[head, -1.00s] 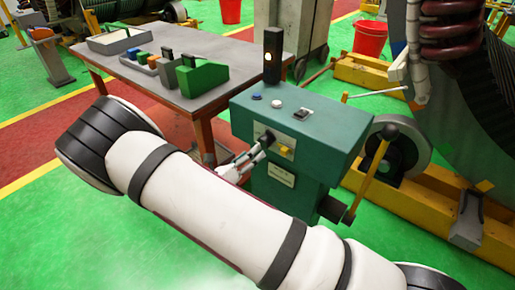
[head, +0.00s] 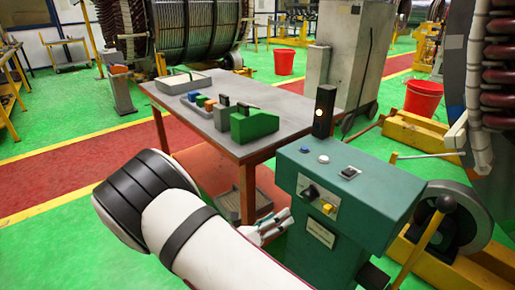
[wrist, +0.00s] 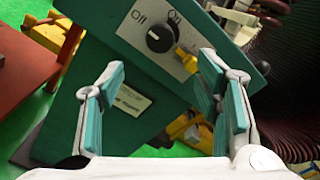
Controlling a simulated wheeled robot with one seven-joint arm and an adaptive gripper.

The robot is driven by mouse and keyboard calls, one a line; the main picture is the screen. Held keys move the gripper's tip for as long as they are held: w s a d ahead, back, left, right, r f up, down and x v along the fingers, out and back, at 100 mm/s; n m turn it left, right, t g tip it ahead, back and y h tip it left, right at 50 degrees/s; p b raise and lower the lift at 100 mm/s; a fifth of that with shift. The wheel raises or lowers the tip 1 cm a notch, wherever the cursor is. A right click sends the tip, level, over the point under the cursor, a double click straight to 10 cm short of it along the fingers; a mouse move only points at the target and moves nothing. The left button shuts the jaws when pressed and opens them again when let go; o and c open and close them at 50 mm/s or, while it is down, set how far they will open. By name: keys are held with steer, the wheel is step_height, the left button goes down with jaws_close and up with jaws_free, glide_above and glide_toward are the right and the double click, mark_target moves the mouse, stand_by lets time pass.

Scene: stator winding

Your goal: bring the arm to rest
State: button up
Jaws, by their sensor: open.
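My gripper (wrist: 160,105) is open and empty in the wrist view, its two teal-padded fingers spread in front of the green control box (wrist: 90,75). In the head view my gripper (head: 282,222) shows partly past my white arm, just left of the box's front panel. The green control box (head: 350,180) carries a black rotary knob (head: 311,192) and a yellow switch (head: 327,209). In the wrist view the knob (wrist: 159,39) sits between "Off" and "On" labels, its white mark pointing to the upper left. The gripper appears apart from the knob.
A grey table (head: 222,135) with a green block (head: 254,126), small parts and a tray stands behind the box. An indicator tower (head: 324,111) glows on the box. A yellow-handled lever (head: 424,240) and wheel stand at right.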

steer(key=s+d+r+m+g+y+p, duration=0.25)
steer(key=s+d+r+m+g, duration=0.4)
steer(key=r+m, duration=0.35)
steer(key=s+d+r+m+g+y+p, duration=0.25)
steer(key=s+d+r+m+g, duration=0.3)
steer(key=s+r+m, duration=0.4)
steer(key=s+a+r+m+t+y+p, duration=0.1)
steer(key=s+r+m+t+y+p, duration=0.4)
steer(key=s+r+m+y, duration=0.4)
steer(key=s+r+m, duration=0.4)
steer(key=s+r, duration=0.4)
steer(key=s, duration=0.1)
steer(key=shift+a+r+t+y, duration=0.3)
steer(key=shift+a+r, duration=0.05)
steer(key=shift+a, duration=0.05)
steer(key=shift+d+m, duration=0.1)
steer(key=shift+m, duration=0.15)
